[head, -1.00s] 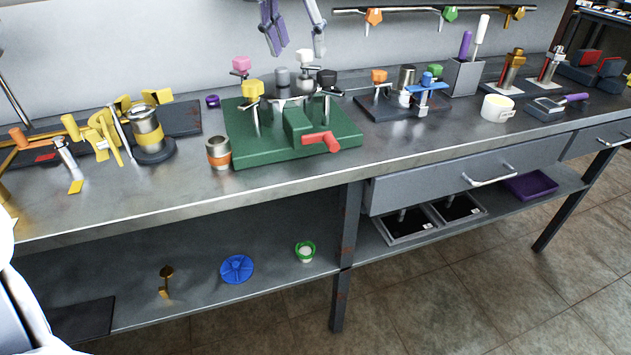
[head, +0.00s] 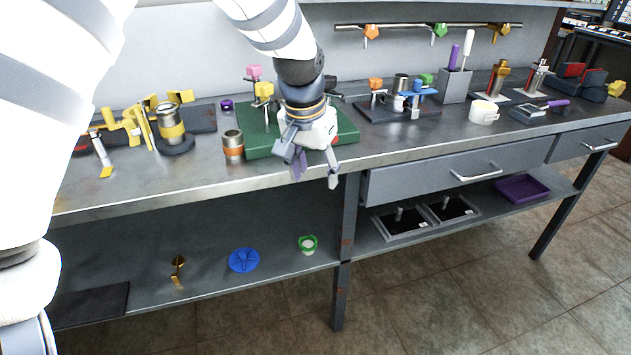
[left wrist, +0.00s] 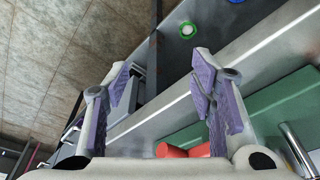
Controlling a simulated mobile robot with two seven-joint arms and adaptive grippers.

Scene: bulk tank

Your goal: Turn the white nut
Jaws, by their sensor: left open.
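My left gripper (head: 312,172) is open and empty in front of the green base (head: 258,145), over the bench's front edge, its fingers pointing down. It also shows in the left wrist view (left wrist: 165,85), with purple finger pads apart. A small white part (head: 398,103) sits among the clamps on the black plate, right of my gripper and apart from it. A green ring with a white centre (head: 308,245) lies on the lower shelf; it also shows in the left wrist view (left wrist: 188,29). I cannot tell for sure which is the white nut. My right gripper is not in view.
The green base carries clamps with pink (head: 254,72) and yellow (head: 264,90) knobs, partly hidden by my arm. A steel cup with an orange band (head: 233,146) stands left of it. A white mug (head: 484,112) stands right. A blue wheel (head: 244,260) lies on the lower shelf.

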